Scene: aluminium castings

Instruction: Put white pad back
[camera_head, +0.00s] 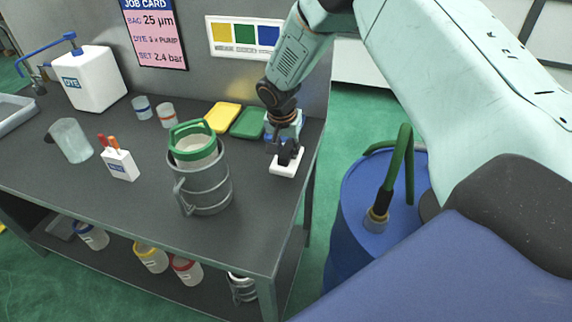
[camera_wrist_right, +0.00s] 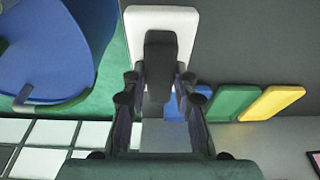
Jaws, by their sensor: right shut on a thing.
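The white pad (camera_head: 284,169) is at the right end of the dark bench, under my right gripper (camera_head: 289,151). It also shows in the wrist view (camera_wrist_right: 135,20), with a dark block on it between my fingers (camera_wrist_right: 160,85). My right gripper is shut on the pad by this block. I cannot tell whether the pad touches the bench top. A blue pad (camera_head: 293,132) lies just behind my gripper, with a green pad (camera_head: 248,122) and a yellow pad (camera_head: 222,117) in a row to its left. My left gripper is not in view.
A grey metal filter housing (camera_head: 207,190) with a green-rimmed bag stands left of the white pad. A wall chart (camera_head: 245,35) shows yellow, green and blue squares. A blue drum (camera_head: 345,235) stands beyond the bench's right edge. The bench front is clear.

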